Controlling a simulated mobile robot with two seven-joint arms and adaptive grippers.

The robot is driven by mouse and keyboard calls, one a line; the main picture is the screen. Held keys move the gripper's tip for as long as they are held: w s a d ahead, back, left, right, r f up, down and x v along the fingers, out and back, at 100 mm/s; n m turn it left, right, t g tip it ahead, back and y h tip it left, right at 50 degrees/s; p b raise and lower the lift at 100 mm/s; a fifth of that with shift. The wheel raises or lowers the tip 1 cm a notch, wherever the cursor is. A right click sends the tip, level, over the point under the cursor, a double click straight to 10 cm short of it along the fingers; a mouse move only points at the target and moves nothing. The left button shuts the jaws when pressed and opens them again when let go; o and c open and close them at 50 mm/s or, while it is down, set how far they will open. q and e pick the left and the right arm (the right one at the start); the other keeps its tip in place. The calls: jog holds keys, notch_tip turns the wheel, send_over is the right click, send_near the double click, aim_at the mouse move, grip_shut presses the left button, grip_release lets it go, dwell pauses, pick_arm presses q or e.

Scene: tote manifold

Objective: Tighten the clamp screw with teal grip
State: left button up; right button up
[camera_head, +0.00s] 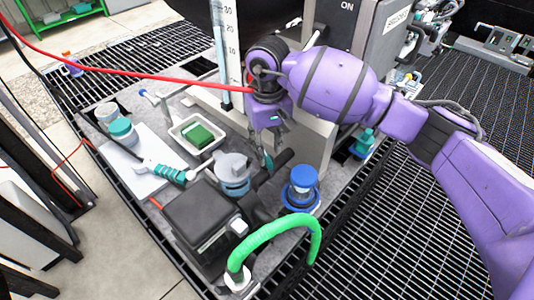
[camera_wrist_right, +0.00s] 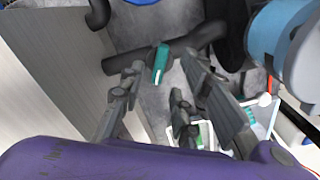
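The clamp screw's teal grip (camera_wrist_right: 160,63) shows in the right wrist view as a small upright teal piece against a dark rod. It appears between the fingertips of my right gripper (camera_wrist_right: 163,78), with a gap on both sides. In the head view my right gripper (camera_head: 268,150) points down over the workbench, beside the grey column's foot. Its fingers are open and hold nothing. A small teal spot (camera_head: 268,162) by the fingertips there seems to be the same grip, mostly hidden. I cannot tell the remaining depth to it. My left gripper is not in view.
A blue-capped bottle (camera_head: 301,188), a green hose (camera_head: 275,232) and a black box (camera_head: 203,220) crowd the near side. A grey-and-blue vessel (camera_head: 234,173) stands left of the gripper. A red cable (camera_head: 150,76) crosses behind. A white tray (camera_head: 198,131) holds a green block.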

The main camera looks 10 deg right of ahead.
aim_at(267, 157)
jog(key=shift+w+f, duration=0.1)
jog(key=shift+f, duration=1.75)
grip_shut()
